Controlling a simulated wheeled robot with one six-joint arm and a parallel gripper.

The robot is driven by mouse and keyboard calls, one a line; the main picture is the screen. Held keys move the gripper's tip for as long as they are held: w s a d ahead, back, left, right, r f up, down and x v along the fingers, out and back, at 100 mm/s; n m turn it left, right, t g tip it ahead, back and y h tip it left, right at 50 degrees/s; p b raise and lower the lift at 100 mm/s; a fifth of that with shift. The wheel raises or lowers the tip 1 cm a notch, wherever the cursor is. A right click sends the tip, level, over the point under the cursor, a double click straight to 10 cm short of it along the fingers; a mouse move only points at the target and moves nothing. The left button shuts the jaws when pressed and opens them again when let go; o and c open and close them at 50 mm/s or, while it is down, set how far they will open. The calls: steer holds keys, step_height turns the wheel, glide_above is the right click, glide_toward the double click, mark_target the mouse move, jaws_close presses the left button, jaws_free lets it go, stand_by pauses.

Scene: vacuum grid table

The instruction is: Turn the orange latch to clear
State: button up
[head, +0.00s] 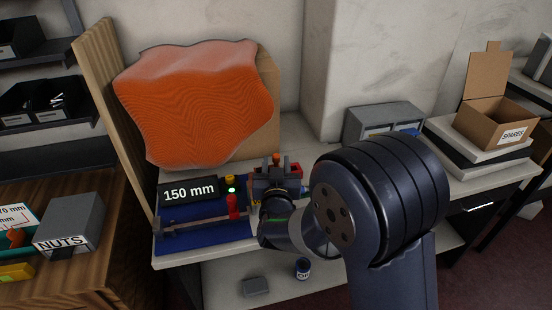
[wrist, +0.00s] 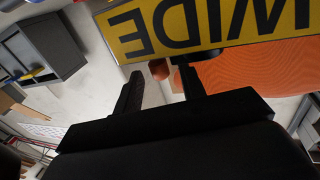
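In the wrist view an orange knob-like piece (wrist: 159,68), which looks like the latch, shows just beyond and between my fingertips, partly cut off by a yellow sign. A small orange piece (head: 276,159) also stands up behind my gripper in the head view; I cannot tell if it is the same part. My gripper (wrist: 157,82) is open, its two dark fingers apart with nothing between them that I can see held. In the head view my gripper (head: 277,182) is over the right end of the blue fixture (head: 205,240). Whether it touches the latch is unclear.
A yellow WIDE sign (wrist: 200,25) fills the top of the wrist view. The fixture carries a "150 mm" display (head: 189,191), a green light (head: 231,190) and a red clamp (head: 233,206). A draped orange sheet (head: 195,105) stands behind. A grey bin (head: 382,122) is right.

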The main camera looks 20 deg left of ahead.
steer(key=v, duration=0.8)
steer(key=shift+w, duration=0.15)
steer(key=x, duration=1)
steer(key=shift+w+a, duration=0.1)
steer(key=shift+w, duration=0.15)
steer(key=shift+r+p, duration=0.15)
steer(key=shift+p, duration=0.2)
steer(key=shift+h, duration=0.3)
